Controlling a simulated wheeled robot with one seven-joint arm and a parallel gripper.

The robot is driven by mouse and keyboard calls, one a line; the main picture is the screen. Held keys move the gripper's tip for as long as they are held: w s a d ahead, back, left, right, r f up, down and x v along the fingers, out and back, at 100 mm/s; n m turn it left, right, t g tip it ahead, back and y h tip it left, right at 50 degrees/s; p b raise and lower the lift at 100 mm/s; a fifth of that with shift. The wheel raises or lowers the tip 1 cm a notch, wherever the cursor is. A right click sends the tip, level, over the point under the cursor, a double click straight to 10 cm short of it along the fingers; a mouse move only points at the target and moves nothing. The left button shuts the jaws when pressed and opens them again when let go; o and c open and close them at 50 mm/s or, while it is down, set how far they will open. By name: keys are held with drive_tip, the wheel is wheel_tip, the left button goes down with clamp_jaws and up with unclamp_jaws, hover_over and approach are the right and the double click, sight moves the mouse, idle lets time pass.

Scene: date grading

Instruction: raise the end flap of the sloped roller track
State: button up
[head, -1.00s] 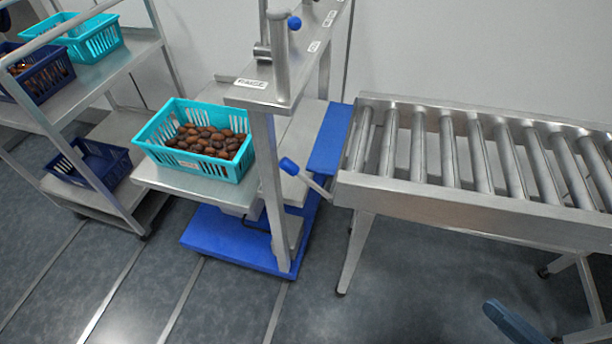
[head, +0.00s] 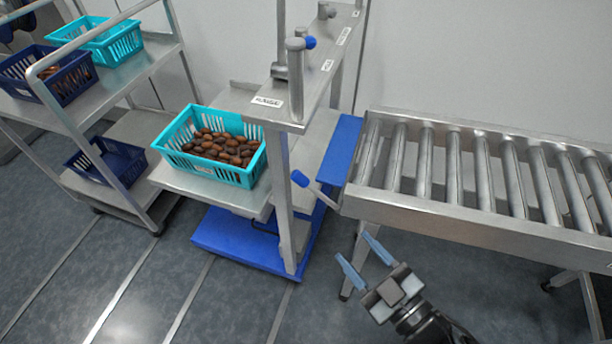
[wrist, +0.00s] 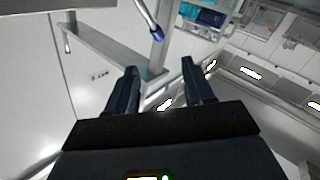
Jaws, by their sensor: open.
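The roller track (head: 480,222) runs across the right side in the head view. Its end flap (head: 340,152), a flat blue plate, is at the track's left end beside the metal stand; I cannot tell its exact tilt. A short lever with a blue grip (head: 300,178) sticks out to the left below the flap. My gripper (head: 355,247) is open and empty, below and right of the blue grip and in front of the track's end. In the wrist view my gripper (wrist: 158,72) has its dark fingers spread, and a metal rod with a blue end (wrist: 155,30) shows beyond them.
A turquoise crate of dates (head: 172,164) sits on the stand's shelf, left of a metal post (head: 283,210). A blue base (head: 235,243) lies below. A shelf cart (head: 150,62) with turquoise and dark blue crates stands at the left. The floor in front is clear.

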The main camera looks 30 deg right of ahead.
sight(309, 187)
drive_tip(key=shift+w+a+f+n+y+p, duration=0.1)
drive_tip(key=shift+w+a+n+y+p, duration=0.25)
drive_tip(key=shift+w, duration=2.8)
drive_tip(key=shift+w+a+f+n+y+p, duration=0.1)
drive_tip(key=shift+w+n, duration=0.5)
drive_tip(key=shift+w, duration=2.55)
drive_tip(key=shift+w+a+f+n+y+p, duration=0.2)
drive_tip(key=shift+w+n, duration=0.25)
drive_tip(key=shift+w, duration=2.7)
drive_tip(key=shift+r, duration=0.1)
clamp_jaws()
